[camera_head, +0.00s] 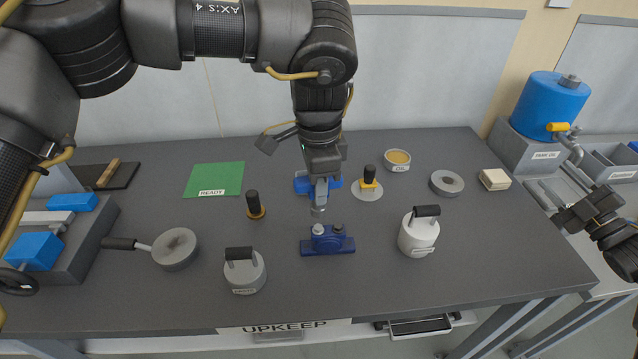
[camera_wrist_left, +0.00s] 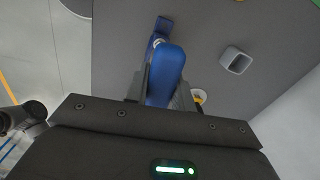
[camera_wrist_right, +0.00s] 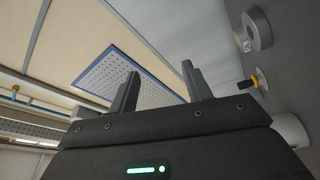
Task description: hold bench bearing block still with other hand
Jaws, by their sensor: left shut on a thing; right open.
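The bench bearing block (camera_head: 327,247) is dark blue with a wide base and small light and dark knobs on top. It sits upright at the front middle of the table in the head view. My left gripper (camera_head: 320,182) is just behind and above it, shut on a blue object (camera_wrist_left: 166,72). The fingers partly hide that object; its blue sides show around them in the head view. A grey tip points down near the block; contact is unclear. My right gripper (camera_head: 578,214) is open and empty, beyond the table's right edge and away from the block; its fingers show in the right wrist view (camera_wrist_right: 160,78).
Close to the block are a white lidded pot (camera_head: 418,238), a grey lidded pot (camera_head: 246,276), a black-handled brass piece (camera_head: 254,208) and another on a pale disc (camera_head: 368,190). A green mat (camera_head: 214,180) lies back left. A blue tank (camera_head: 551,103) stands back right.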

